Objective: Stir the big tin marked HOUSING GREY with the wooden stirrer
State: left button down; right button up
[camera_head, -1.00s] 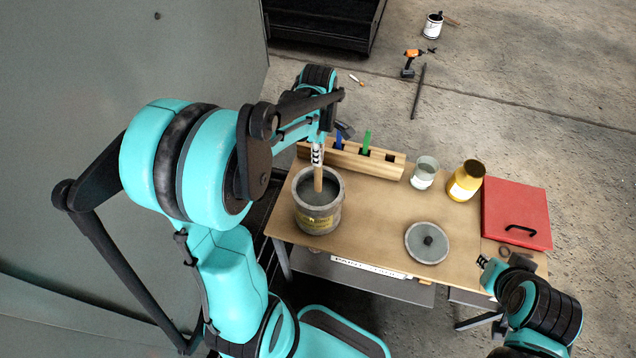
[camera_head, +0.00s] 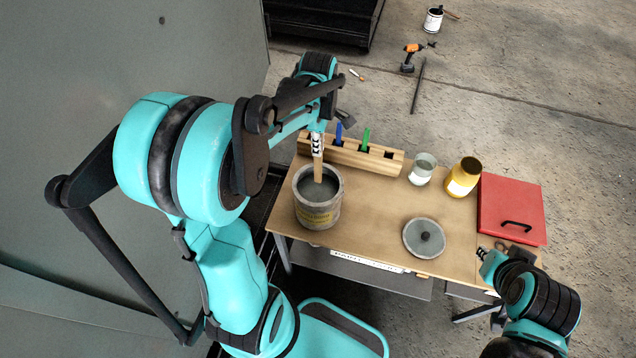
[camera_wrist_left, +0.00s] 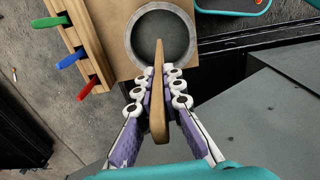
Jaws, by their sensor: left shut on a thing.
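My left gripper (camera_head: 317,148) is above the tin, shut on the wooden stirrer (camera_head: 317,171). The stirrer points down through the tin's mouth, its lower end inside and seemingly in the paint. In the left wrist view the stirrer (camera_wrist_left: 159,98) lies between the fingers (camera_wrist_left: 160,92). My right gripper (camera_head: 482,253) is by the table's right front; its fingers are too small to judge.
A wooden rack (camera_head: 356,157) with blue and green handled tools stands behind the tin. A glass jar (camera_head: 421,172), a yellow pot (camera_head: 462,179), a red case (camera_head: 511,208) and a round grey lid (camera_head: 411,238) are to the right. Bare tabletop (camera_head: 372,208) lies between tin and lid.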

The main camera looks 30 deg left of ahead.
dwell(0.3)
pick_arm(q)
notch_tip(320, 180, up, 5)
jog(key=p, duration=0.3)
jog(key=shift+p, duration=0.35)
dwell(0.4)
